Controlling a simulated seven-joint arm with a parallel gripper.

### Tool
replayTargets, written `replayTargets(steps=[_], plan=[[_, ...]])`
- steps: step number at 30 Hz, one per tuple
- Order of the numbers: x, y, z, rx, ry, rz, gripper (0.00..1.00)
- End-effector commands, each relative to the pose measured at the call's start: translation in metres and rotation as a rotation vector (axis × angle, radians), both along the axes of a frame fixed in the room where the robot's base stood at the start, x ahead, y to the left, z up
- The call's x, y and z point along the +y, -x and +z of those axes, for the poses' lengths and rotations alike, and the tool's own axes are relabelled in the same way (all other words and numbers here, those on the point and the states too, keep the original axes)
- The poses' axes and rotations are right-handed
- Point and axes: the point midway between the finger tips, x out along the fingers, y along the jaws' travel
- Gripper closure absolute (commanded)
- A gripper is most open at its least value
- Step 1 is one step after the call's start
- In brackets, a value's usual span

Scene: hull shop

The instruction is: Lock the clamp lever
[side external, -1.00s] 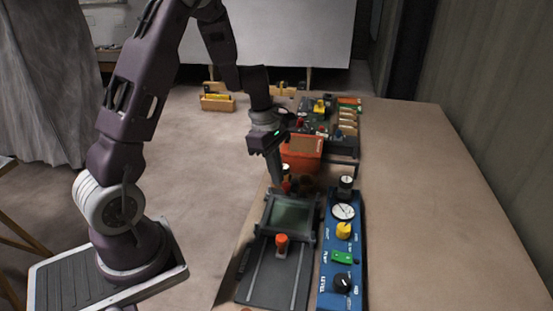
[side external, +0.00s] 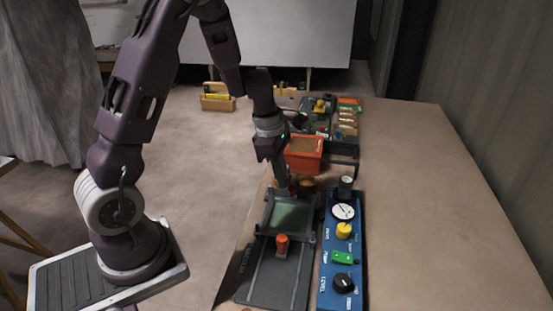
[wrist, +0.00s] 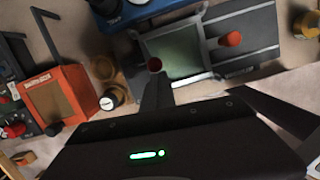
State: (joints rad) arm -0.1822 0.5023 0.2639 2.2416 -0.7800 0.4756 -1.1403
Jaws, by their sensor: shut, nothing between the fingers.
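A grey fixture (side external: 262,268) with a framed greenish plate (side external: 291,215) lies on the bench. An orange-red upright knob (side external: 282,243) stands on its near part; it also shows in the wrist view (wrist: 231,39). A dark red round knob (wrist: 155,64) sits at the frame's edge in the wrist view, possibly the end of the clamp lever; the lever's arm cannot be made out. My gripper (side external: 281,189) is shut and empty, pointing down at the frame's far edge. Its fingertip (wrist: 157,80) appears right beside the dark red knob; contact cannot be told.
A blue panel (side external: 325,285) with a gauge, yellow knob and green switch stands right of the fixture. An orange box (side external: 304,150) and a parts board (side external: 317,123) stand behind my gripper. The bench's right side is clear.

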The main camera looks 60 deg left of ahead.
Motion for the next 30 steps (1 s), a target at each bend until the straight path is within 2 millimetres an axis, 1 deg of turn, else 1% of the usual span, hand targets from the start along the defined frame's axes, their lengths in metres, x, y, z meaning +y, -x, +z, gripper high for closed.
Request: replayTargets(steps=[1,7,10,14,16,18,24,27,30], plan=[[-0.003,-0.001,0.000,-0.001,0.004,-0.006,1.00],[-0.003,-0.001,0.000,-0.001,0.005,-0.008,1.00],[0.000,0.002,0.002,-0.001,0.006,-0.007,1.00],[0.016,0.016,0.010,-0.003,0.002,0.001,1.00],[0.028,0.028,0.015,-0.002,0.002,0.003,1.00],[0.030,0.027,0.035,-0.010,-0.001,-0.005,1.00],[0.037,0.035,0.081,-0.007,-0.002,-0.005,1.00],[0.040,0.038,0.097,-0.005,-0.001,-0.002,1.00],[0.042,0.040,0.107,-0.003,0.000,-0.002,1.00]])
